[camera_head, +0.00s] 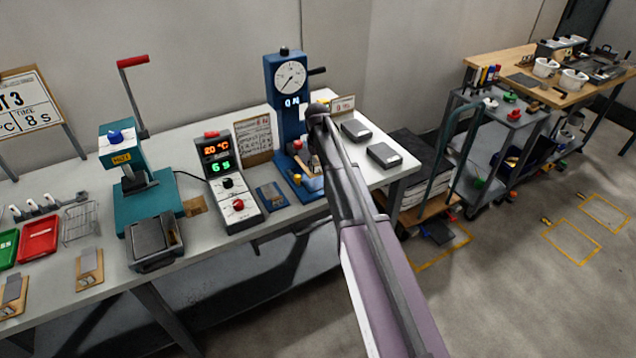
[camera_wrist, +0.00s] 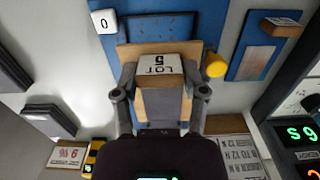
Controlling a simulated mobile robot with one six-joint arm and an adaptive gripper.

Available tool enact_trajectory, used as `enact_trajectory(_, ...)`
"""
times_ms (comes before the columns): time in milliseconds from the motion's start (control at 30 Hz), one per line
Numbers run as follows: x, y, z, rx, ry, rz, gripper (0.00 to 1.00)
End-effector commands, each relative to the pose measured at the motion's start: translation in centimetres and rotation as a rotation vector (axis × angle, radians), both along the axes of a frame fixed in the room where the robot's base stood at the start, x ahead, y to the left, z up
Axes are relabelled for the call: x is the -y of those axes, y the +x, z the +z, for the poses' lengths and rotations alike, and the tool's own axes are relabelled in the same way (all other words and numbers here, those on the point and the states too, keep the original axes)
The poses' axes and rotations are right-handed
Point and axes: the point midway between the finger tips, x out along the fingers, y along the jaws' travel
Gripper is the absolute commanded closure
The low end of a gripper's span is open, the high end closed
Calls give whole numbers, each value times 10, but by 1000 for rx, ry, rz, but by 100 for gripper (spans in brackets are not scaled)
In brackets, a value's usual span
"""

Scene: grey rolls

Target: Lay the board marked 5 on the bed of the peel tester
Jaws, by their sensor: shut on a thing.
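The peel tester (camera_head: 291,85) is a blue column with a round dial, standing at the back of the bench in the head view. Its blue bed (camera_wrist: 185,24) shows flat below my gripper in the wrist view. My gripper (camera_wrist: 160,78) is shut on the board marked 5 (camera_wrist: 127,56), a wooden board with a white "LOT 5" label block. The board is over the blue bed, with its edge inside the bed's outline; I cannot tell whether it touches. In the head view the board (camera_head: 313,184) shows low at the tester's front, partly hidden by my arm.
A yellow knob (camera_wrist: 215,64) is close beside the board. A controller box (camera_head: 229,180) and a small blue plate (camera_head: 271,195) stand left of the tester. Two dark blocks (camera_head: 384,155) lie to its right. A teal press (camera_head: 140,195) is farther left.

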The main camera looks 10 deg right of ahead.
Motion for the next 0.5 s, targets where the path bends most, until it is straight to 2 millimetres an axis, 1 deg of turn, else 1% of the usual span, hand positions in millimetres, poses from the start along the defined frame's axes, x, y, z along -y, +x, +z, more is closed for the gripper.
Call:
enact_trajectory(33, 0, 0, -9, 0, 0, 0, 100)
enact_trajectory(133, 0, 0, -14, 0, 0, 0, 100)
enact_trajectory(500, 0, 0, -16, 0, 0, 0, 100)
